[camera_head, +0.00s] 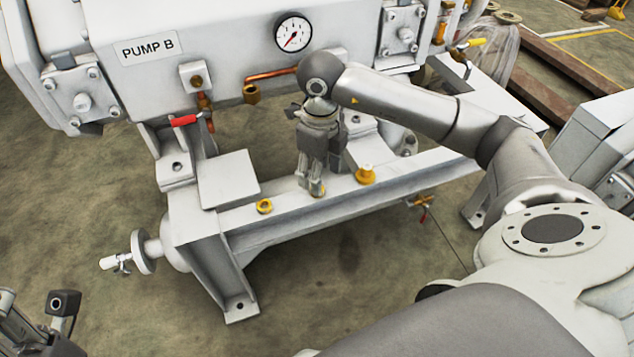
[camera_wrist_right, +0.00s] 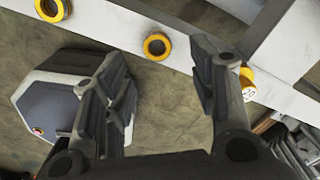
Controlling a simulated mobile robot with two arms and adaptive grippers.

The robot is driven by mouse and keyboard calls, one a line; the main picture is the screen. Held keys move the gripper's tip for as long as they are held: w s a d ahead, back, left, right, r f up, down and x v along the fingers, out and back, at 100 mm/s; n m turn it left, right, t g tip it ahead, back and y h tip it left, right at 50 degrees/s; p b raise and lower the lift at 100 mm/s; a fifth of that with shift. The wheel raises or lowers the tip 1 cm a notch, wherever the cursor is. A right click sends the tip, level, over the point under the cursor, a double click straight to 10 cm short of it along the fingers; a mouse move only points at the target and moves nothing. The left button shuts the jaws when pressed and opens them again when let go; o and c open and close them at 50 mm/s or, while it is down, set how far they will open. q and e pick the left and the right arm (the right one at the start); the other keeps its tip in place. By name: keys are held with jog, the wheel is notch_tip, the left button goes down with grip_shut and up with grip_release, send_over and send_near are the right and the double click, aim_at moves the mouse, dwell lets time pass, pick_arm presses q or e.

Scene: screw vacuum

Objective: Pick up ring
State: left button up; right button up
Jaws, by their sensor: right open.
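A yellow ring (camera_head: 264,206) lies on the white ledge of the pump frame in the head view. It appears to be the ring at the upper left (camera_wrist_right: 52,9) of the right wrist view. A second yellow ring (camera_wrist_right: 157,47) lies on the ledge edge, seen between my right gripper's fingers; in the head view the fingers mostly hide it. My right gripper (camera_head: 314,190) points down over the ledge, open and empty, right of the first ring. Part of my left gripper (camera_head: 45,325) shows at the lower left corner; its fingers cannot be made out.
A yellow and white fitting (camera_head: 365,174) stands on the ledge right of my right gripper, partly behind a finger in the wrist view (camera_wrist_right: 247,84). The pump housing (camera_head: 225,35) with gauge (camera_head: 293,32) and copper pipes stands behind. A red-handled valve (camera_head: 185,120) juts out at left.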

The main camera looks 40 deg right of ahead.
jog(key=f, duration=0.1)
jog(key=f+b, duration=0.1)
jog(key=f, duration=0.1)
jog(key=f+b, duration=0.1)
jog(key=shift+w+a+f, duration=0.2)
jog(key=shift+w+f, duration=0.05)
jog(key=shift+f, duration=0.15)
jog(key=shift+r, duration=0.1)
jog(key=c, duration=0.9)
